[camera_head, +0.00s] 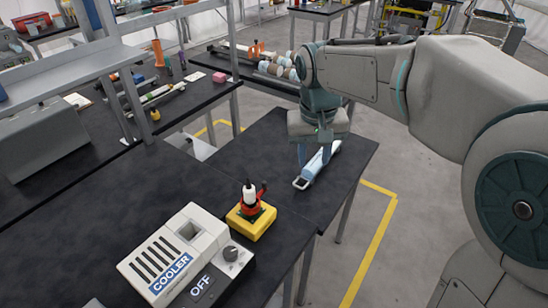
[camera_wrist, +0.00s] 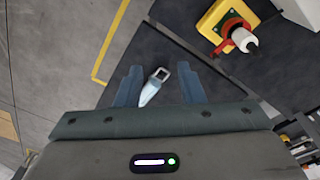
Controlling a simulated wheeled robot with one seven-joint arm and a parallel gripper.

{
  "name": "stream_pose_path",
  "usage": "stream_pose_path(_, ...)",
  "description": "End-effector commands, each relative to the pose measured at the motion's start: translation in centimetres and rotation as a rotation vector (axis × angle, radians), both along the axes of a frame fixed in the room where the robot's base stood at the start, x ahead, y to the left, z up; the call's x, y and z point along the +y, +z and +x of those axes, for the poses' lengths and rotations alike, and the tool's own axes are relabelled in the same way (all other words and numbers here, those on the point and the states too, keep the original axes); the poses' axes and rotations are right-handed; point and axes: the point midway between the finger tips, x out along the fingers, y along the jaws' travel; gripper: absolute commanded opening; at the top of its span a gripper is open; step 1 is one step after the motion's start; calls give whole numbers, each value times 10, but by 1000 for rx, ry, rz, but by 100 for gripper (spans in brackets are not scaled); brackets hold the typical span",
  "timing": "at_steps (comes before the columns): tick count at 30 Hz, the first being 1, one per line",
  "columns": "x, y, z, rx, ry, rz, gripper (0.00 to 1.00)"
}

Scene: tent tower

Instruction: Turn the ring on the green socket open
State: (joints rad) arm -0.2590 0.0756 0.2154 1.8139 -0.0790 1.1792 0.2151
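The socket is a yellow block (camera_head: 251,221) on the dark table, right of the cooler. A red ring with a small lever (camera_head: 250,204) sits on it, around a white upright piece (camera_head: 249,190). The yellow block (camera_wrist: 211,19) shows at the top of the wrist view with a green part (camera_wrist: 229,21) beside the red ring (camera_wrist: 241,36). Whether the ring is open or locked I cannot tell. My gripper (camera_head: 315,156) is farther back and right of the socket, above a pale blue and white tool (camera_head: 318,166). In the wrist view its fingers (camera_wrist: 160,84) are apart, with the tool (camera_wrist: 153,88) showing between them.
A white cooler box (camera_head: 185,255) with an "OFF" display stands left of the socket at the front. A metal shelf frame (camera_head: 75,65) rises at the left. Dark table top (camera_head: 255,150) lies bare behind the socket. The table's right edge drops to open floor with yellow tape.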

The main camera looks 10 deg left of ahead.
Motion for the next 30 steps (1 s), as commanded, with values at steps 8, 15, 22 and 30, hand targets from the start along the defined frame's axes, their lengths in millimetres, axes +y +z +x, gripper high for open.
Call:
stream_pose_path(8,96,0,33,74,90,8,35)
stream_pose_path(15,120,-7,37,96,108,10,35)
stream_pose_path(22,120,-41,37,99,108,8,35)
stream_pose_path(30,120,-99,37,98,108,9,35)
